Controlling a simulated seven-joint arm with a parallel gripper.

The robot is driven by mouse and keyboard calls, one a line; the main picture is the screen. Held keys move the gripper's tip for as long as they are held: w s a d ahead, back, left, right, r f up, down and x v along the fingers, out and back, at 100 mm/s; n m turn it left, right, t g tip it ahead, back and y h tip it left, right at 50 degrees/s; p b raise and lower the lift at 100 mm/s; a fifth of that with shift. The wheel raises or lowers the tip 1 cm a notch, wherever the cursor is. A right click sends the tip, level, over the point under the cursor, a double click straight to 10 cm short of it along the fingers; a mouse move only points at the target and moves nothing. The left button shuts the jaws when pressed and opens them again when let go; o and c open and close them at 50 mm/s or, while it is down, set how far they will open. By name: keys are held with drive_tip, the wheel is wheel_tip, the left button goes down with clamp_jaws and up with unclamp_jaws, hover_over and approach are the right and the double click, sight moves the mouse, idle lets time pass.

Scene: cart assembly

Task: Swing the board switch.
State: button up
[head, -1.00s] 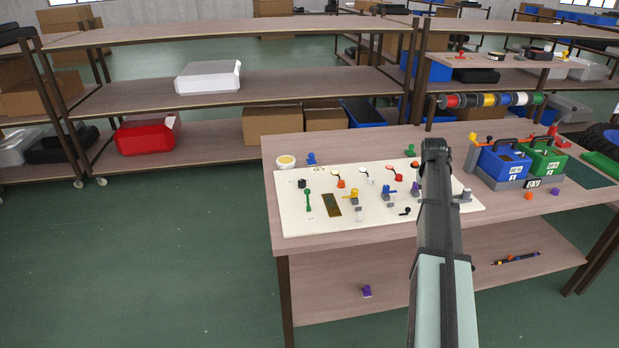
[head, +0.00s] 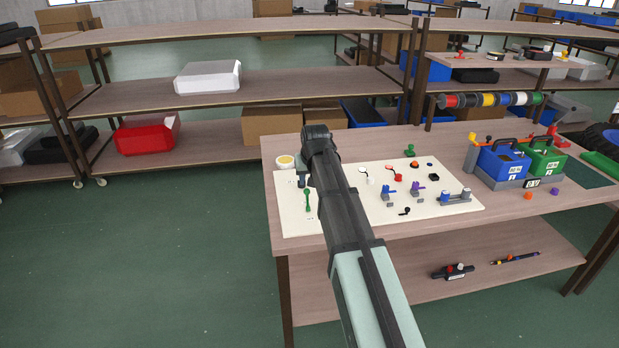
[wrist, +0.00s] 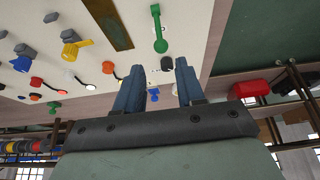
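The white board (head: 440,172) lies on the wooden table and carries several levers, knobs and buttons. A green lever (head: 307,200) stands near its left end, and it also shows in the wrist view (wrist: 160,35). A small black lever (head: 405,211) is near the front edge. I cannot tell for certain which fitting is the board switch. My gripper (wrist: 160,75) is over the board's left part, with its two fingers apart and nothing held. In the head view my arm hides the fingertips and part of the board.
A blue bin (head: 500,165) and a green bin (head: 543,158) stand at the table's right. A black box with knobs (head: 452,271) lies on the lower shelf. The floor at left is clear.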

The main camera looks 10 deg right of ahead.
sight(307, 190)
drive_tip(key=shift+x, duration=4.1)
drive_tip(key=shift+r, duration=0.15)
drive_tip(key=shift+c, duration=0.8)
drive_tip(key=c, duration=0.4)
drive_tip(key=shift+s+r, duration=0.25)
drive_tip(key=shift+s, duration=0.75)
drive_tip(key=shift+s, duration=0.9)
